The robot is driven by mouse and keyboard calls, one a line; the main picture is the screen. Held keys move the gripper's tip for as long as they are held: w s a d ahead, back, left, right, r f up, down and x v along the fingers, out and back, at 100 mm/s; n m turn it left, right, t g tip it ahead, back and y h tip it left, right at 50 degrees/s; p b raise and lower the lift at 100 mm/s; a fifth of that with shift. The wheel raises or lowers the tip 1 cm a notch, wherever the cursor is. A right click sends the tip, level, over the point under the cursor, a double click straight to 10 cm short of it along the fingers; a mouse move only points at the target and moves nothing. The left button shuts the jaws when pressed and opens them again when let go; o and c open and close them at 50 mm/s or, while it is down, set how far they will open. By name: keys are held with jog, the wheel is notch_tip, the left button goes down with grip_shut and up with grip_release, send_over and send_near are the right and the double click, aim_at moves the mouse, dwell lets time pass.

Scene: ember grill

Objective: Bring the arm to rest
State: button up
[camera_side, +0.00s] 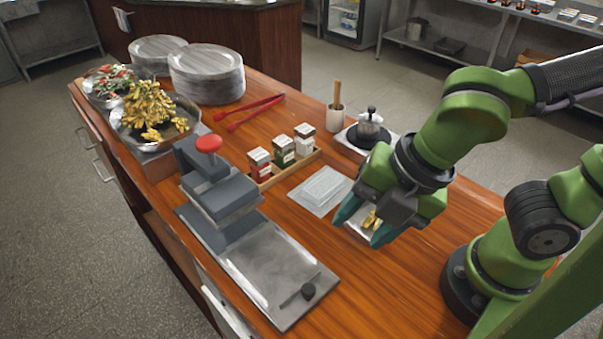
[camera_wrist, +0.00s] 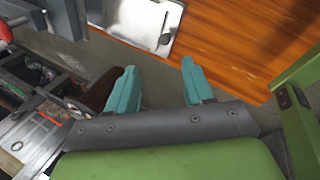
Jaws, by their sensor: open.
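My gripper (camera_side: 358,231) is open, with its two teal fingers apart and pointing down toward the front of the wooden counter. In the wrist view my gripper (camera_wrist: 159,66) has nothing between its fingers. In the side view a small pale tray (camera_side: 352,228) with yellow pieces (camera_side: 371,219) shows between and behind the fingers. The side view does not make clear how high the fingers are above the counter.
A grill press with a red knob (camera_side: 209,143) and steel plate (camera_side: 268,265) stands left of my gripper.

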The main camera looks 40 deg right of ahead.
jog(key=w+d+r+m+t, duration=0.1)
jog(key=w+d+r+m, duration=0.1)
jog(key=d+m, duration=0.6)
jog(key=w+d+r+m+t, duration=0.2)
jog(key=d+m, duration=0.6)
jog(key=m, duration=1.1)
jog(key=shift+w+d+r, duration=0.2)
jog(key=shift+w+r, duration=0.1)
jog(key=shift+w, duration=0.7)
